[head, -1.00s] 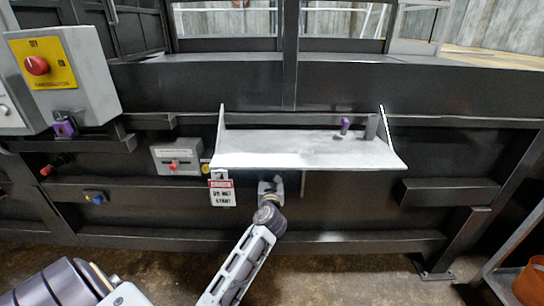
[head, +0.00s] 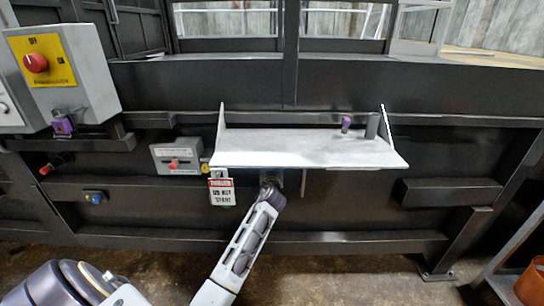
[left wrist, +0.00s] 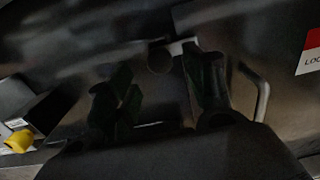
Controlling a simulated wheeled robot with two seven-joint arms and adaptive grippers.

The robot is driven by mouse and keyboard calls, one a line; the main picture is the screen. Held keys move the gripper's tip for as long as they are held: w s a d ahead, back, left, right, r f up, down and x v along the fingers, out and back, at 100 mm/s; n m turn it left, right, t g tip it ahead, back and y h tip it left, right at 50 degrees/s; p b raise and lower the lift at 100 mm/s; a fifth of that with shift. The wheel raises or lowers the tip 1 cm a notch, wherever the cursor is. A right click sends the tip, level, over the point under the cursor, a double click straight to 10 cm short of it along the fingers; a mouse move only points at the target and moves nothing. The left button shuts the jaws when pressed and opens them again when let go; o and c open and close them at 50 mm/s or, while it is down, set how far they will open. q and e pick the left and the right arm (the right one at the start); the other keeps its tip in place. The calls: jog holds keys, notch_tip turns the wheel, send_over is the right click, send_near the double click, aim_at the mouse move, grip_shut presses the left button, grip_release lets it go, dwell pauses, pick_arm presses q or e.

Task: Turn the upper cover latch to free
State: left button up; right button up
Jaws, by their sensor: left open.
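My left arm reaches up from the bottom to the underside of the pale tray-like shelf (head: 290,148) in the head view, and its gripper is hidden there. In the left wrist view my left gripper (left wrist: 158,92) is open, its two dark fingers apart with nothing seen gripped. A small pale bar (left wrist: 182,46) and a round dark knob-like part lie just beyond the fingertips. A bent pale rod (left wrist: 263,98) stands right of the right finger. The picture is dark, and I cannot tell which part is the upper cover latch. My right gripper is not in view.
A red-and-white danger tag (head: 221,191) hangs below the shelf's left end. A grey switch box (head: 176,157) is left of it. A control box (head: 66,75) with a red knob stands further left. A yellow knob (left wrist: 18,140) shows in the left wrist view.

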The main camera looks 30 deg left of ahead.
pick_arm(q)
jog(key=x, duration=0.4)
jog(key=shift+w+a+b, duration=0.2)
jog(key=shift+w+b, duration=0.1)
jog(key=shift+b, duration=0.05)
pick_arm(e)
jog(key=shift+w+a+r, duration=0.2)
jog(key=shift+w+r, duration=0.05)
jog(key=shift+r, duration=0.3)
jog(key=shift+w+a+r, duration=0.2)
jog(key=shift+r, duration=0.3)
pick_arm(q)
jog(key=shift+c, duration=0.2)
jog(key=c, duration=1)
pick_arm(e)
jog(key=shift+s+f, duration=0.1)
